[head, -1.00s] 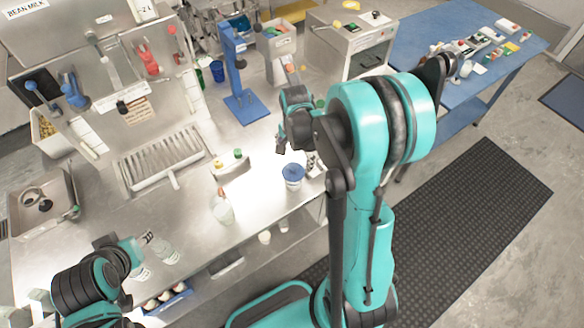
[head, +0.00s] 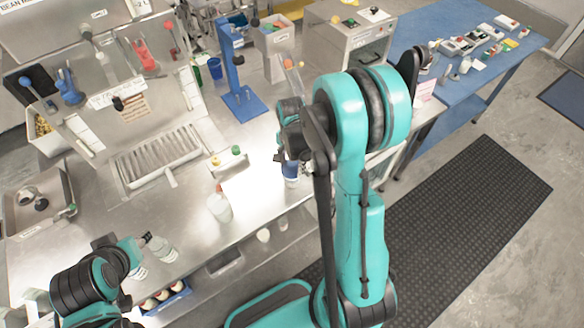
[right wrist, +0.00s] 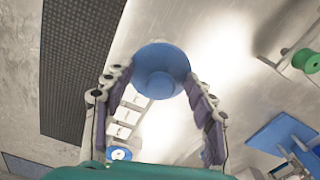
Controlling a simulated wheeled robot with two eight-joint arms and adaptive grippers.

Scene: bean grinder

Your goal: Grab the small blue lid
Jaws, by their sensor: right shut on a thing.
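The small blue lid (head: 291,168) is at the right part of the steel bench's front edge in the head view, partly hidden by my right gripper (head: 285,155). In the right wrist view the round blue lid (right wrist: 161,70) sits between the fingertips, and my right gripper (right wrist: 160,80) is shut on it. The white jar seen under the lid earlier is mostly hidden now. My left gripper (head: 136,248) is low on the left near clear bottles, and its fingers are too small to read.
A white bottle (head: 219,207) stands left of the lid. A blue stand (head: 238,80) rises behind it. A block with yellow and green knobs (head: 229,162) lies on the bench. A blue table (head: 470,55) is at the back right.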

